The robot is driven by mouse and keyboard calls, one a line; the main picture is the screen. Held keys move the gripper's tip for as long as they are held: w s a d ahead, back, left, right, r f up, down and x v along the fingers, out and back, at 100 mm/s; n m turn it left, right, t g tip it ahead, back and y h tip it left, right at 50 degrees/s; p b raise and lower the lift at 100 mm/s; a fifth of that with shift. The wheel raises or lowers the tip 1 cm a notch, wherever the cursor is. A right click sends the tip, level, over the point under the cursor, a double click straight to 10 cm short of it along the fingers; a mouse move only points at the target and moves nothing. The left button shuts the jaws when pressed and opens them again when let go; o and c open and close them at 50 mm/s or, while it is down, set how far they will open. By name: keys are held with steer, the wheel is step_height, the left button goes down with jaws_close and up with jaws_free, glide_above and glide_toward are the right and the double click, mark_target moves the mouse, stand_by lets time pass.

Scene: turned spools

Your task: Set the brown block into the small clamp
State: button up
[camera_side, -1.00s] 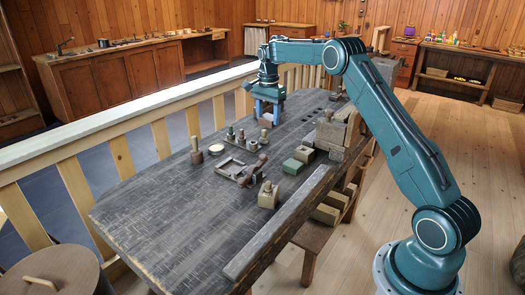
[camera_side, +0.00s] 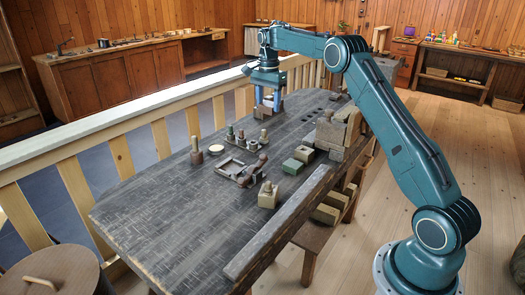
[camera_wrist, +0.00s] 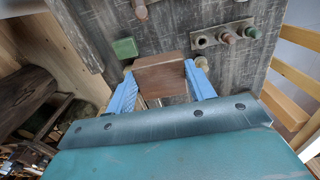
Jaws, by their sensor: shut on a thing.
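The brown block (camera_wrist: 160,76) is held between the two blue fingers of my gripper (camera_wrist: 163,88) in the wrist view. In the side view my gripper (camera_side: 268,96) is over the far end of the dark table, with the block partly hidden between its fingers. A low grey frame with wooden parts (camera_side: 240,172) lies mid-table, well in front of my gripper; it looks like the small clamp, but I cannot tell for sure.
A plate of small pegs (camera_wrist: 225,35) and a green block (camera_wrist: 125,47) show in the wrist view. A wooden mallet-like piece (camera_side: 197,152), a pale disc (camera_side: 216,149) and a knobbed block (camera_side: 268,195) stand on the table (camera_side: 170,220). Its near left part is clear.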

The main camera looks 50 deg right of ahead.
steer(key=shift+w+a, duration=0.1)
steer(key=shift+w+a+f+n, duration=0.35)
steer(key=shift+a+f+n, duration=0.15)
steer(key=shift+n, duration=0.4)
steer(key=w+a+f+n, duration=0.5)
steer(key=a+f+n, duration=0.5)
steer(key=n, duration=0.6)
steer(key=shift+w+a+f+n, duration=0.15)
steer(key=shift+w+n, duration=0.15)
steer(key=shift+w, duration=0.05)
steer(key=shift+f, duration=0.15)
steer(key=shift+f, duration=3.1)
steer(key=shift+f, duration=0.8)
stand_by(0.5)
steer(key=o, duration=1)
